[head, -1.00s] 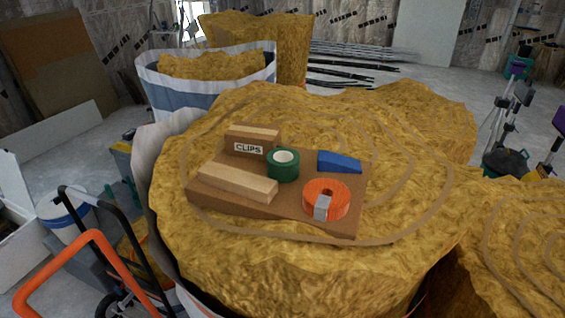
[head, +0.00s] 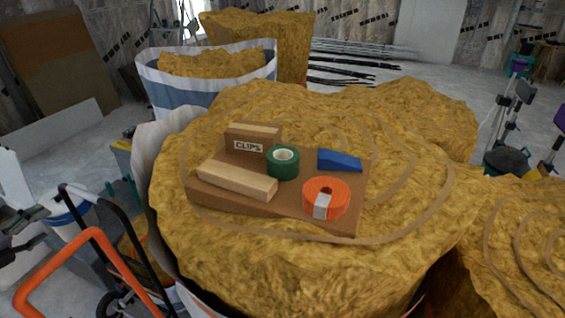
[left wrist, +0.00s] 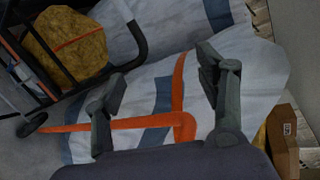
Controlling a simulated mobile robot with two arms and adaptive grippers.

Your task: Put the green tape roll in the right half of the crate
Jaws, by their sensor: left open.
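The green tape roll (head: 283,163) lies flat on a brown board (head: 285,207) on top of the yellow mound, between the CLIPS box and the blue wedge. My left gripper (head: 42,228) is at the far left edge of the head view, well away from the roll. In the left wrist view my left gripper (left wrist: 162,68) is open, with nothing between its fingers. The roll does not show in that view. My right gripper is not in view. I cannot make out a crate for certain.
On the board are the CLIPS box (head: 252,146), a pale wood block (head: 237,181), a blue wedge (head: 339,161) and an orange strap roll (head: 327,196).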

